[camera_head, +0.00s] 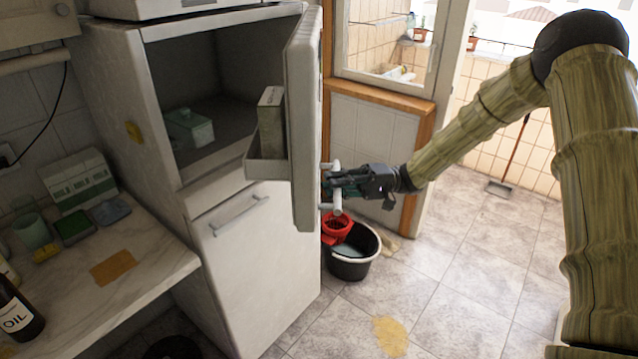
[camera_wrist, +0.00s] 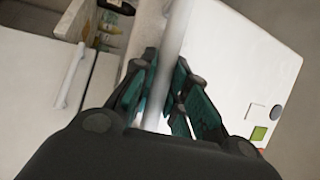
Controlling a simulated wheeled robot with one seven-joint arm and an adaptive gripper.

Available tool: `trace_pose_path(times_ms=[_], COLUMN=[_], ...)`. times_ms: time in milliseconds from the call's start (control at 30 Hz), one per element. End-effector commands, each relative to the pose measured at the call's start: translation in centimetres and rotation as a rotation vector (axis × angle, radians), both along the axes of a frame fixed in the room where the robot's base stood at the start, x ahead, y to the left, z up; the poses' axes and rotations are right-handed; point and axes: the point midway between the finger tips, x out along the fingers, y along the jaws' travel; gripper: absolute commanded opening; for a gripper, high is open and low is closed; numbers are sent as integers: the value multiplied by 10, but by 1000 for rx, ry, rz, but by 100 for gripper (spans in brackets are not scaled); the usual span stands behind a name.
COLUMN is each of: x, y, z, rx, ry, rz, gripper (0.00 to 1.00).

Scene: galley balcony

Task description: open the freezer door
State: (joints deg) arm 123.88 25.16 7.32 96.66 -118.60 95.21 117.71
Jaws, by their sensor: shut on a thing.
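The freezer door (camera_head: 303,120) is the upper door of a white fridge-freezer. It stands wide open, swung out to the right and seen nearly edge-on in the head view. In the wrist view its white outer face (camera_wrist: 245,65) fills the right side. My gripper (camera_head: 338,186) is shut on the white bar handle (camera_head: 337,207) of this door. In the wrist view the handle (camera_wrist: 178,35) runs between my gripper's fingers (camera_wrist: 165,100). The open compartment (camera_head: 205,95) holds a pale green container (camera_head: 190,129). A box (camera_head: 270,122) stands in the door shelf (camera_head: 262,169).
The lower fridge door (camera_head: 258,262) is closed. A black bucket (camera_head: 352,268) with a red insert stands on the floor below my gripper. A marble counter (camera_head: 150,260) is at the left.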

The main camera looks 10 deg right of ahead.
Motion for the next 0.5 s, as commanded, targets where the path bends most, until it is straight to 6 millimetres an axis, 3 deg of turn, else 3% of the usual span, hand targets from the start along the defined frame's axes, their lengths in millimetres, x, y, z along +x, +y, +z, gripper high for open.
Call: trace_pose_path(times_ms=[200,500], x=[-3,-3], y=[-14,-16], z=[-1,-1], rx=[-1,-1], ry=[1,1], rz=[11,12], gripper=[0,0])
